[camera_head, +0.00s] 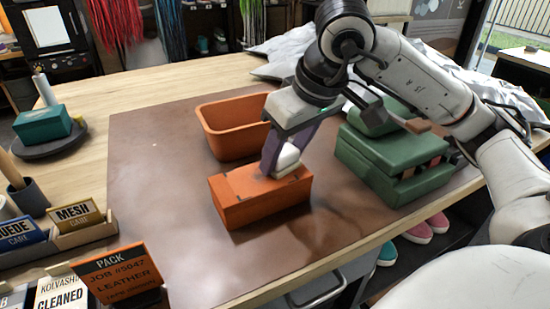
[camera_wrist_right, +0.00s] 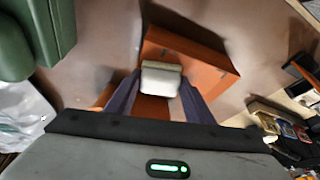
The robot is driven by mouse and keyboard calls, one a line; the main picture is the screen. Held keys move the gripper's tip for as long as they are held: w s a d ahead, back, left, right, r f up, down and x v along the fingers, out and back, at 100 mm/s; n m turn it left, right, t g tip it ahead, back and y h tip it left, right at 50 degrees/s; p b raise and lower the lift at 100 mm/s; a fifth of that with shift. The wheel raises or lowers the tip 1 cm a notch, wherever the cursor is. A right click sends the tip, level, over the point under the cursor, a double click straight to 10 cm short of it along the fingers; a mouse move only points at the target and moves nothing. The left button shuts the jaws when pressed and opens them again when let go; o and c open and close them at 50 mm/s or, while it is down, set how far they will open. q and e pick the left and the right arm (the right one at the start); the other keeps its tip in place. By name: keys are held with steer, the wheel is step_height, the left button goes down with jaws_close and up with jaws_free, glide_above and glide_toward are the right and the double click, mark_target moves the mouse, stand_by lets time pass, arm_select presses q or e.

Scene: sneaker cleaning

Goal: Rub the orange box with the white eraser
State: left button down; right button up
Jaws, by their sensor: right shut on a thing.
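The orange box (camera_head: 240,203) lies on the brown mat (camera_head: 150,180) on the wooden table. In the right wrist view the box (camera_wrist_right: 205,62) lies beyond the fingertips. The white eraser (camera_head: 287,158) is over the right part of the box's top; it also shows in the right wrist view (camera_wrist_right: 161,80). My right gripper (camera_head: 282,165) points down and is shut on the eraser, one finger on each side. The eraser's lower end appears to be at the box's top, but I cannot tell if it touches. My left gripper is not in view.
An empty orange bin (camera_head: 225,112) stands just behind the box. A green case (camera_head: 365,155) stands to the right on the mat. Sign cards (camera_head: 115,275) line the left front. The mat's left and front parts are clear.

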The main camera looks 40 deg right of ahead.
mark_target(254, 175)
steer(key=shift+s+d+b, duration=0.25)
steer(key=shift+d+b, duration=0.1)
steer(key=shift+d, duration=0.65)
steer(key=shift+f, duration=0.2)
steer(key=shift+a+r, duration=0.1)
steer(key=shift+r, duration=0.05)
steer(key=shift+w+a+r+p, duration=0.1)
steer(key=shift+w+a+p, duration=0.05)
steer(key=shift+a+p, duration=0.45)
steer(key=shift+w+a+p, duration=0.2)
steer(key=shift+a+p, duration=0.1)
steer(key=shift+a, duration=0.7)
steer(key=shift+w+a+p, duration=0.15)
steer(key=shift+a+p, duration=0.1)
steer(key=shift+a, duration=0.7)
steer(key=shift+w+a, duration=0.15)
steer(key=shift+a, duration=0.65)
